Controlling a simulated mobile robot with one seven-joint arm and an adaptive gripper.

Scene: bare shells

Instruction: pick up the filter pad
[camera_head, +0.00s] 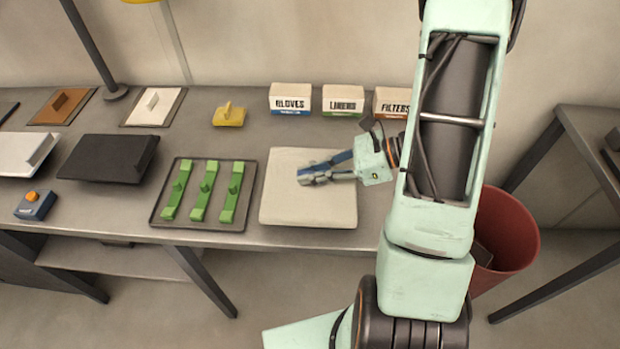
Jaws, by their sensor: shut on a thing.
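A pale beige square pad (308,209), which I take to be the filter pad, is on the grey bench right of the tray of green strips. My gripper (306,178) reaches in from the right, low over the pad's middle. Its fingers are shut on the pad, near its centre. The fingers hide the exact grip, and any grip piece under them cannot be seen. I cannot tell whether the pad rests on the bench or is slightly raised.
A dark tray (153,221) with green handled strips stands left of the pad. Boxes marked gloves (290,100), linens (343,101) and filters (391,102) stand behind. A yellow handled block (229,116) is at the back. A red bin (510,245) stands right of the bench.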

